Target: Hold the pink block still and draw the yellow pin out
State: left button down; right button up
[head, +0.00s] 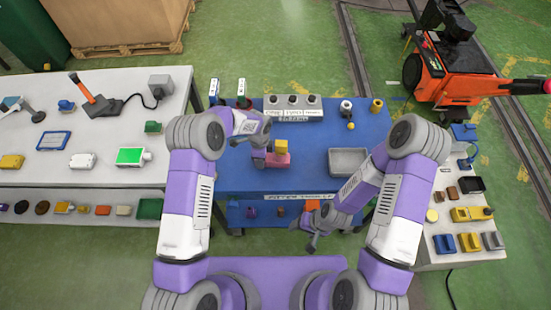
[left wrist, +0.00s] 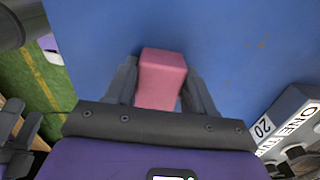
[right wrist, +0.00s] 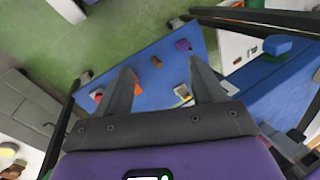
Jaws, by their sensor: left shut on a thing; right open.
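The pink block (head: 279,160) is on the blue table, with a yellow piece (head: 281,146), seemingly the pin, at its upper side. My left gripper (head: 270,158) is shut on the pink block from the left. In the left wrist view the pink block (left wrist: 162,75) sits between the two fingers, and no yellow shows there. How deep the yellow piece sits in the block I cannot tell. My right gripper (head: 311,243) is open and empty, low at the front edge of the table, apart from the block. Its fingers (right wrist: 160,70) are spread in the right wrist view.
A grey tray (head: 348,162) stands right of the block on the blue table (head: 234,177). A labelled box with dark knobs (head: 293,108) stands at the back. A lower blue shelf (head: 240,213) holds small parts near my right gripper. Side benches stand left and right.

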dwell(0.3)
jog(key=shift+c, duration=0.6)
jog(key=w+a+r+n, duration=0.2)
jog(key=w+a+n, duration=0.1)
jog(key=w+a, duration=0.1)
jog(key=w+a+r+n, duration=0.3)
jog(key=w+a, duration=0.1)
jog(key=w, duration=0.2)
jog(key=w+a+r+n+g+y, duration=0.1)
jog(key=w+a+r+n, duration=0.2)
jog(key=w+a, duration=0.1)
jog(key=shift+w+r, duration=0.15)
jog(key=shift+w, duration=0.3)
jog(key=w+d+r+n+t+h, duration=0.15)
jog(key=w+d+r, duration=0.35)
jog(key=w+d, duration=0.6)
jog(key=w+r+n+h, duration=0.2)
jog(key=r+n, duration=0.2)
jog(key=r, duration=0.3)
jog(key=w+r+n+h, duration=0.2)
jog(key=r+n, duration=0.1)
jog(key=r, duration=0.4)
jog(key=n+g, duration=0.1)
jog(key=n, duration=0.1)
send_over(285, 143)
notch_tip(285, 143, down, 3)
notch_tip(285, 143, down, 11)
jog(key=shift+r, duration=0.15)
